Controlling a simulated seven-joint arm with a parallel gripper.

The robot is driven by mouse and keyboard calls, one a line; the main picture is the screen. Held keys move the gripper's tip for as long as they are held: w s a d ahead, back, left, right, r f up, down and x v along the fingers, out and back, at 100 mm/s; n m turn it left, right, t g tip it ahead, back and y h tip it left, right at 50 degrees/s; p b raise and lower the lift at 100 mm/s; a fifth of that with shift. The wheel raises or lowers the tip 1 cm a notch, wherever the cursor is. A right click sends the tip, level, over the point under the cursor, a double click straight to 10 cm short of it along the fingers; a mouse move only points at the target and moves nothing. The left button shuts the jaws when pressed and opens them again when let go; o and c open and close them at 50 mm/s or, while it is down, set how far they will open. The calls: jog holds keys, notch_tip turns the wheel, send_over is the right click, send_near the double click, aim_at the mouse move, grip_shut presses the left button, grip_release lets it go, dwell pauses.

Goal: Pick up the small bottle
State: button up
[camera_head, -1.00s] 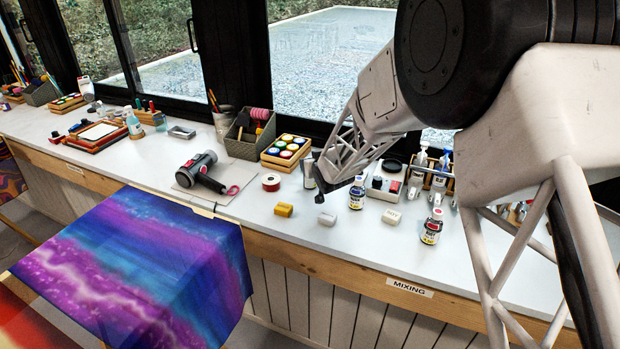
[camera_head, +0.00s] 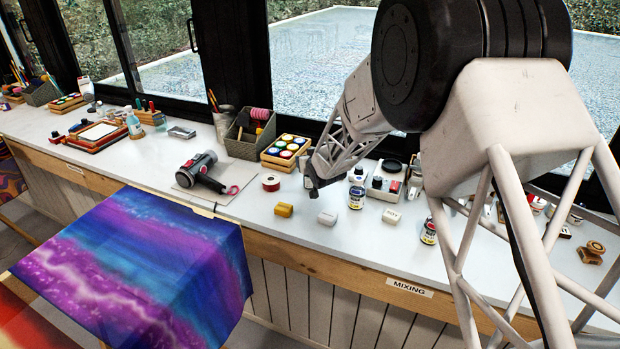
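A small bottle (camera_head: 357,197) with a white cap and a dark, yellow-banded label stands upright on the white counter (camera_head: 255,222). A similar small bottle (camera_head: 429,232) stands further right, partly hidden behind my arm. I cannot tell which one the task names. My gripper (camera_head: 312,193) hangs low over the counter, left of the first bottle and apart from it in the picture. Its fingers are small and dark, and I cannot make out whether they are open.

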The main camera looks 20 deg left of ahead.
dwell(0.3)
grip_shut()
dwell(0.3)
jog(key=shift+r, duration=1.6)
jog(key=shift+s+d+r, duration=0.15)
jog(key=shift+s+r, duration=0.1)
jog(key=s+d+r, duration=0.1)
jog(key=s+d, duration=0.7)
jog(key=s, duration=0.4)
jog(key=shift+s+d+r, duration=0.2)
jog(key=shift+s+d, duration=0.1)
jog(key=shift+d, duration=0.1)
